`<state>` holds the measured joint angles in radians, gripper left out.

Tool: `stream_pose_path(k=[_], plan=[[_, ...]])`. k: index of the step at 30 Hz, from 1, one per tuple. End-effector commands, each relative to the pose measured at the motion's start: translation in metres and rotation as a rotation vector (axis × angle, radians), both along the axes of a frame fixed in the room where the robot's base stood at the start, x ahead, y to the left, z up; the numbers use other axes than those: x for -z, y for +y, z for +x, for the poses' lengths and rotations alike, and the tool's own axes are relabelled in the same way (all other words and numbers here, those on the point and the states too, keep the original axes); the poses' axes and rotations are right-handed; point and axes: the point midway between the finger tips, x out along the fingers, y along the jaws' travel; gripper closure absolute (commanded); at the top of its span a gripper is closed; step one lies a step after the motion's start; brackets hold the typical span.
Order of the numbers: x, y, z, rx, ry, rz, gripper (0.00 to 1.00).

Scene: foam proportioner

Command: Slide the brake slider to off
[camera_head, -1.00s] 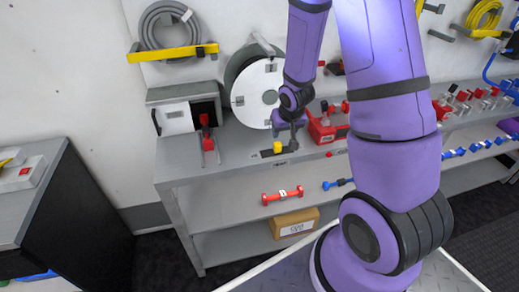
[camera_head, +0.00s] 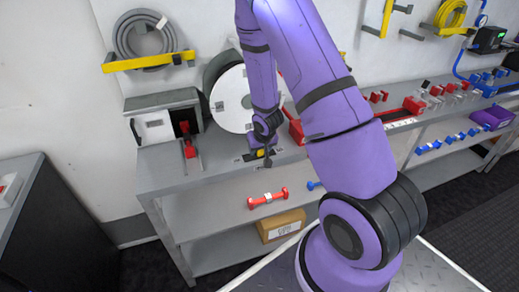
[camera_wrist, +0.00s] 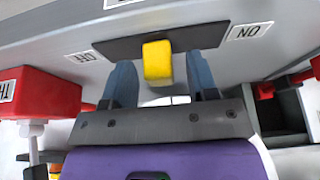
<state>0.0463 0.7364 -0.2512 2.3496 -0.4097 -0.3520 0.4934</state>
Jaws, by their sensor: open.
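The brake slider is a yellow knob (camera_wrist: 157,62) on a dark track (camera_wrist: 120,46) in a grey panel. In the wrist view an OFF label (camera_wrist: 82,57) is at the track's left end and an ON label (camera_wrist: 250,31) at its right end. The knob stands around the middle of the track. My gripper (camera_wrist: 160,78) is open, with one blue-grey finger on each side of the knob and a visible gap to each.
A white-faced reel (camera_head: 233,100) stands behind my gripper. A red lever (camera_head: 188,145) is to the left on the bench (camera_head: 170,172). In the wrist view a red block (camera_wrist: 38,95) is close on the left. A red dumbbell-shaped part (camera_head: 267,198) and a cardboard box (camera_head: 282,226) are below.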

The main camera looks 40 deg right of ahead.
Motion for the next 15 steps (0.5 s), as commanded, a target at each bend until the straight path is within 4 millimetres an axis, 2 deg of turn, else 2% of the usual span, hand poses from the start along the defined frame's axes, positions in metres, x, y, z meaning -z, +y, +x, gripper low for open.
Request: stream_pose_path(k=[4, 13, 14, 15], plan=[[0.0073, -0.0008, 0.0024, 0.0, 0.001, -0.001, 0.47], [0.0084, -0.0011, 0.0033, 0.001, 0.0, 0.0, 0.47], [0.0084, -0.0011, 0.0033, 0.001, 0.0, 0.0, 0.49], [0.0084, -0.0011, 0.0033, 0.001, 0.0, 0.0, 0.58]])
